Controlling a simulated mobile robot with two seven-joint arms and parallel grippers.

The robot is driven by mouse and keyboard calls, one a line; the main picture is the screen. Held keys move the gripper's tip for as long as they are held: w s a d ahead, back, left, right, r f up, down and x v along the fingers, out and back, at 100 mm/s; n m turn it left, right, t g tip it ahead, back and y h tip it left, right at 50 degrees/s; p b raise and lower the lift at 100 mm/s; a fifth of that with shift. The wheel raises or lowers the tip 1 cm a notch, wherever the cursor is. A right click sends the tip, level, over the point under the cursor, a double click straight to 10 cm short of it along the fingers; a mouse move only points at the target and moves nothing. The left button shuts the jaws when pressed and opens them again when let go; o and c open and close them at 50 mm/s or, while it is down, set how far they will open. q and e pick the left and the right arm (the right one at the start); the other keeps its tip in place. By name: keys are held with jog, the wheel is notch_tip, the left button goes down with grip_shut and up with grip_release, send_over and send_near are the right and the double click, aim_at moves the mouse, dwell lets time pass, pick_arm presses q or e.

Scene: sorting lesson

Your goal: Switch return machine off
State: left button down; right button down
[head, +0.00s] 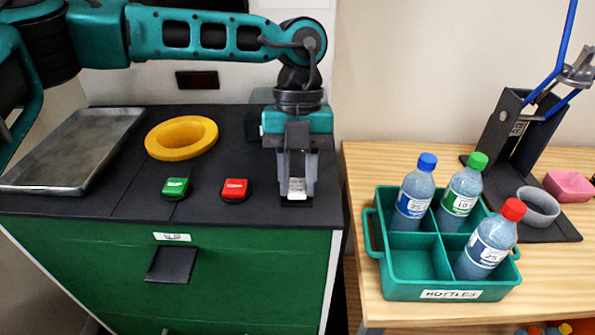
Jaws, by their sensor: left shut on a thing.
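The return machine is a green cabinet (90,262) with a dark top (130,196) at the left. On its top sit a green button (175,187), a red button (235,189) and a yellow ring (162,152) around an opening. My left gripper (297,188) points down at the top's front right, right of the red button. It is shut on a small pale piece (297,187) between its fingertips. The fingers hide much of it, so I cannot tell whether it is a switch. My right gripper is not in view.
A grey metal tray (78,150) lies at the machine's left. On the wooden table (375,165), a green crate (410,287) holds three bottles, with blue, green and red caps.

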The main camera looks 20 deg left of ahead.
pick_arm(q)
jog(key=c, duration=0.8)
grip_release()
jog(key=shift+c, duration=0.2)
jog(key=v, duration=1.3)
jog(key=shift+s, duration=0.1)
